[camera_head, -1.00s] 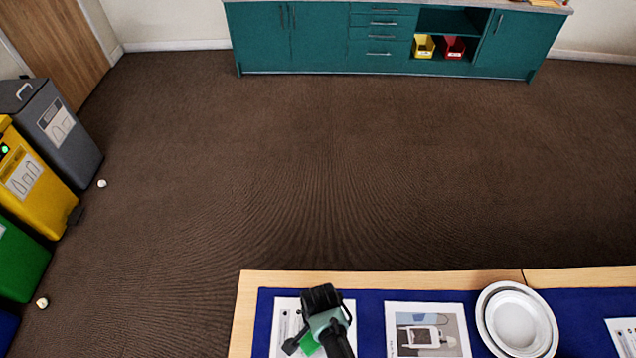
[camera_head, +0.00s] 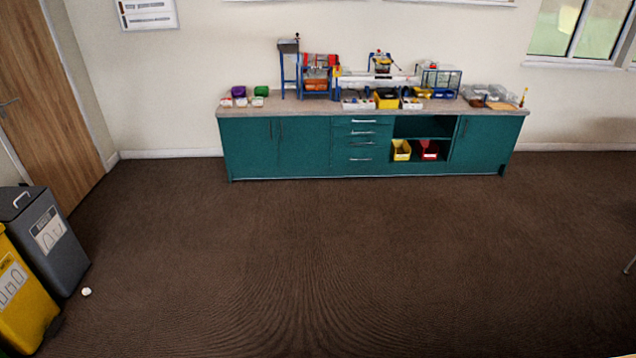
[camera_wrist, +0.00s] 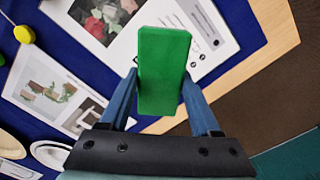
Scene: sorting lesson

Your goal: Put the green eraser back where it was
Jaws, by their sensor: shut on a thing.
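The green eraser (camera_wrist: 163,72) is a green block in the middle of the wrist view. My gripper (camera_wrist: 160,92) is shut on it, with one blue finger at each side. Below the eraser in the wrist view are a white printed sheet (camera_wrist: 208,22) and the blue mat (camera_wrist: 62,62) on the wooden table (camera_wrist: 262,50). The eraser appears to be held above them; the height cannot be told exactly. The head view does not show the gripper or the eraser.
White dishes (camera_wrist: 50,153) and a yellow round thing (camera_wrist: 24,34) lie at the wrist view's left. In the head view, a teal cabinet (camera_head: 270,150) stands at the back wall, bins (camera_head: 48,240) stand at left, and a small white thing (camera_head: 86,291) lies on open brown floor.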

